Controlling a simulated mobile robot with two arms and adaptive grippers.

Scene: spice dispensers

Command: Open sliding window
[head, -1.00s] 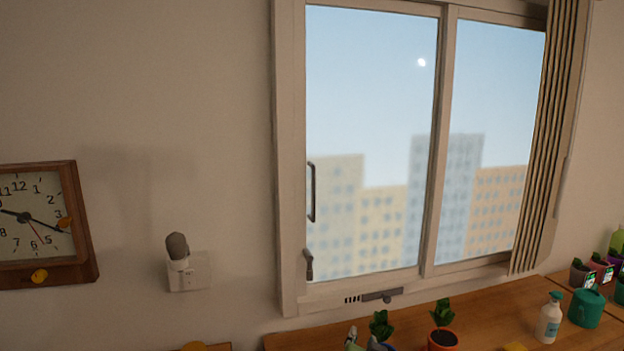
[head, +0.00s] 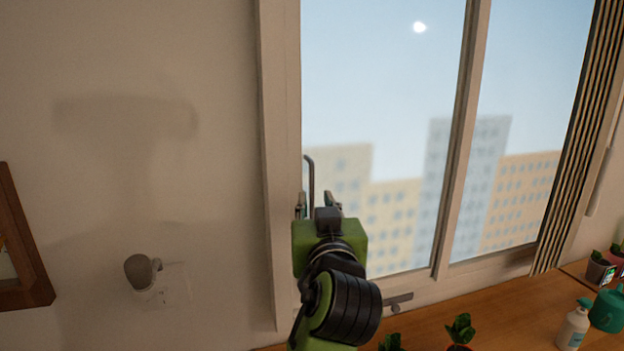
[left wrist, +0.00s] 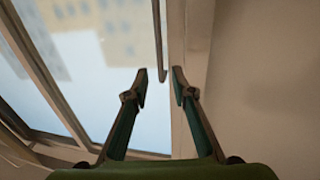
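The sliding window (head: 385,95) fills the middle of the head view, with its left pane (head: 395,120) showing pale sky and buildings. A dark vertical handle (head: 310,172) is at the left edge of that pane. My left gripper (head: 318,200) is in front of the handle's lower part, its fingers pointing at the window. In the left wrist view my left gripper (left wrist: 160,80) is open and empty, and the handle (left wrist: 158,45) ends just beyond and between its fingertips. The arm hides the window's lower left corner and latch. My right gripper is in neither view.
Below the window, a wooden counter (head: 510,310) holds a potted plant (head: 461,328), a white spray bottle (head: 574,325) and a teal watering can (head: 607,308). A striped curtain (head: 585,140) hangs at right.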

